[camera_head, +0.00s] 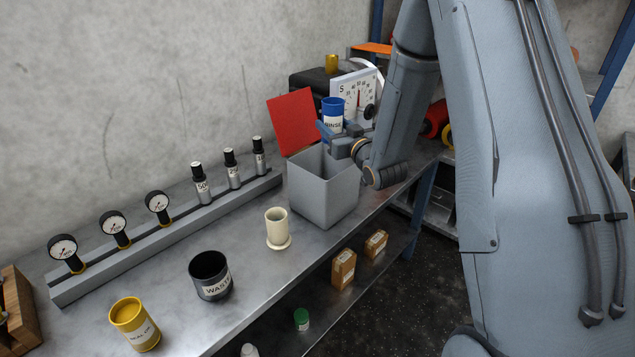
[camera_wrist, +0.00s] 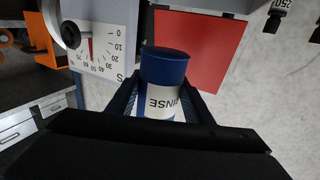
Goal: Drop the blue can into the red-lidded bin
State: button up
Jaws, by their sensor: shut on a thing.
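The blue can (camera_head: 333,106), with a white band reading RINSE, is held above the grey bin (camera_head: 322,197). In the wrist view the can (camera_wrist: 164,72) stands between the two jaws, its blue end showing. My gripper (camera_head: 335,134) is shut on it, over the bin's back part. The bin stands on the metal bench with its red lid (camera_head: 292,121) raised open at the back left. The lid also shows in the wrist view (camera_wrist: 203,50), beyond the can. The inside floor of the bin is hidden.
A dial scale (camera_head: 356,95) stands close behind the can. A cream cup (camera_head: 278,228), a black WASTE cup (camera_head: 210,275) and a yellow can (camera_head: 134,324) stand along the bench front. A rail (camera_head: 180,225) with gauges and small cylinders runs along the back.

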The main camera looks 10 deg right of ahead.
jog(key=shift+w+d+f, duration=0.1)
jog(key=shift+d+f, duration=0.05)
jog(key=shift+a+f+b, duration=0.2)
jog(key=shift+f+b, duration=0.6)
jog(key=shift+f, duration=0.65)
jog(key=shift+a+f+b, duration=0.15)
jog(key=shift+f+b, duration=0.65)
jog(key=shift+f, duration=0.6)
jog(key=o, duration=1.4)
jog(key=shift+c, duration=0.2)
jog(key=b+v, duration=0.2)
jog(key=v, duration=0.6)
